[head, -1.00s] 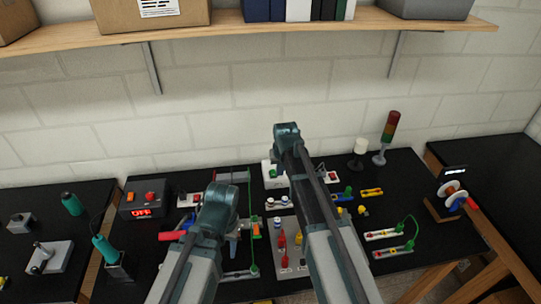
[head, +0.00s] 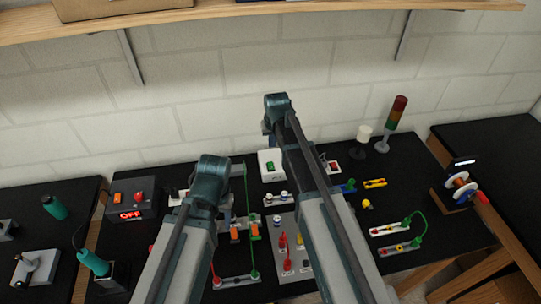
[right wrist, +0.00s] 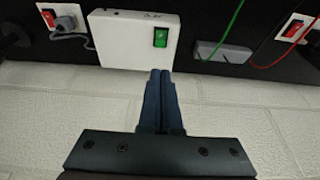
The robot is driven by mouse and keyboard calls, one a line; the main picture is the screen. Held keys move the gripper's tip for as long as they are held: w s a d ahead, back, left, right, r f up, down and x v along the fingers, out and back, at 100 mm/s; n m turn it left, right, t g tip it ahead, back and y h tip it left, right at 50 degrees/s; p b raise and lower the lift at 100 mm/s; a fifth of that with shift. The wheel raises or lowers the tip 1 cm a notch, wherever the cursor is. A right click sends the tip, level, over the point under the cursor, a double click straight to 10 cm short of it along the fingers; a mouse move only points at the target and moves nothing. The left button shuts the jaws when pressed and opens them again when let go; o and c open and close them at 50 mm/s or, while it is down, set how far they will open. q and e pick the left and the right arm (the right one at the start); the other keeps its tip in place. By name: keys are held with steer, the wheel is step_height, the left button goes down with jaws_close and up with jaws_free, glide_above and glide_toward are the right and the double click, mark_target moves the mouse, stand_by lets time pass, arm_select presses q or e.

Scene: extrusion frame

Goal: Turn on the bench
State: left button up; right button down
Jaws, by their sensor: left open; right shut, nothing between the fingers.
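The bench is a black tabletop (head: 400,180) with a white box (head: 271,165) near the wall. The box's green rocker switch shows in the right wrist view (right wrist: 160,38). My right gripper (right wrist: 159,73) is shut and empty, its fingertips by the box's edge, just below the switch in that picture. I cannot tell whether they touch the box. A dark power unit (head: 132,198) with a red lit "OFF" display stands at the bench's left. My left gripper (head: 225,218) is open, largely hidden by its own arm, over the middle of the bench.
A red rocker switch (right wrist: 61,23) with a grey plug sits left of the box, and another (right wrist: 293,28) at the right. A signal tower (head: 393,122) and white lamp (head: 362,140) stand at the back right. A shelf (head: 230,12) overhangs the wall.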

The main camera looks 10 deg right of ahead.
mark_target(270, 163)
steer(key=b+x, duration=1.2)
steer(key=x, duration=0.1)
steer(key=shift+s, duration=0.1)
arm_select(q)
step_height(270, 163, down, 14)
steer(key=shift+r+b, duration=0.2)
steer(key=shift+b, duration=0.55)
arm_select(e)
steer(key=shift+w+f, duration=0.2)
steer(key=shift+f, duration=0.3)
arm_select(q)
steer(key=shift+r, duration=0.1)
arm_select(e)
steer(key=shift+w+f+g, duration=0.2)
steer(key=shift+g, duration=0.1)
steer(key=shift+s, duration=0.25)
